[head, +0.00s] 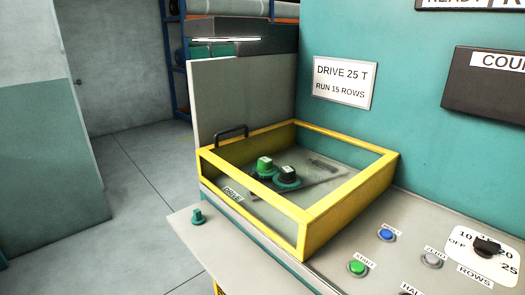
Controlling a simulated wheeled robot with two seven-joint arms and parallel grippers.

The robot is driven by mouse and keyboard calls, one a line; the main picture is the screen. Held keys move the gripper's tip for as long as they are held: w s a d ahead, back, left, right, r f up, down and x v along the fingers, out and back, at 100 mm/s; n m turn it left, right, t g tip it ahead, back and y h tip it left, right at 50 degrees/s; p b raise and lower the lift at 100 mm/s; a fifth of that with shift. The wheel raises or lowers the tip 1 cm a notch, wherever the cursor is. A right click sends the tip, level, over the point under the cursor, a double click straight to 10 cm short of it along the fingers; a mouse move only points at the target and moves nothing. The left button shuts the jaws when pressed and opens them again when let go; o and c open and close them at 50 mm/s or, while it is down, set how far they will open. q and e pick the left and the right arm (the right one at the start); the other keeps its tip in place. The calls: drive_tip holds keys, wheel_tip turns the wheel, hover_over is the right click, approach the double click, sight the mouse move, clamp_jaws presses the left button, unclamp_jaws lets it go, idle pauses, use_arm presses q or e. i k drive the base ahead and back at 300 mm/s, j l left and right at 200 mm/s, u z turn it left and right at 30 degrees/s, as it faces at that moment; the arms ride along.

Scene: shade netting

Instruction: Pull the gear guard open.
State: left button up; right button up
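The gear guard (350,196) is a yellow-framed box with see-through sides, sitting on the machine's top in the middle of the head view. A black bar handle (231,130) rises at its far left edge. Inside its frame are a gear with a green top (264,166) and a dark-topped teal gear (288,177) on a grey plate. A "DRIVE" label shows through the front side. The guard appears to sit down around the gears. Neither of my grippers is in view.
A teal knobbed gear (197,216) stands on the grey ledge (200,245) at front left. Buttons, including a green START button (357,268), and a rows dial (487,247) lie at right. A teal wall rises behind; open floor (130,190) lies left.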

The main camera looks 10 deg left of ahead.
sight(305, 219)
drive_tip(key=i+j, duration=0.15)
drive_tip(key=j, duration=0.25)
drive_tip(key=i+j+z, duration=0.1)
drive_tip(key=j, duration=0.25)
drive_tip(key=i+j, duration=0.25)
drive_tip(key=j, duration=0.15)
drive_tip(key=i+j, duration=0.15)
drive_tip(key=j, duration=0.25)
drive_tip(key=i+j+z, duration=0.1)
drive_tip(key=j, duration=0.3)
drive_tip(key=i, duration=0.05)
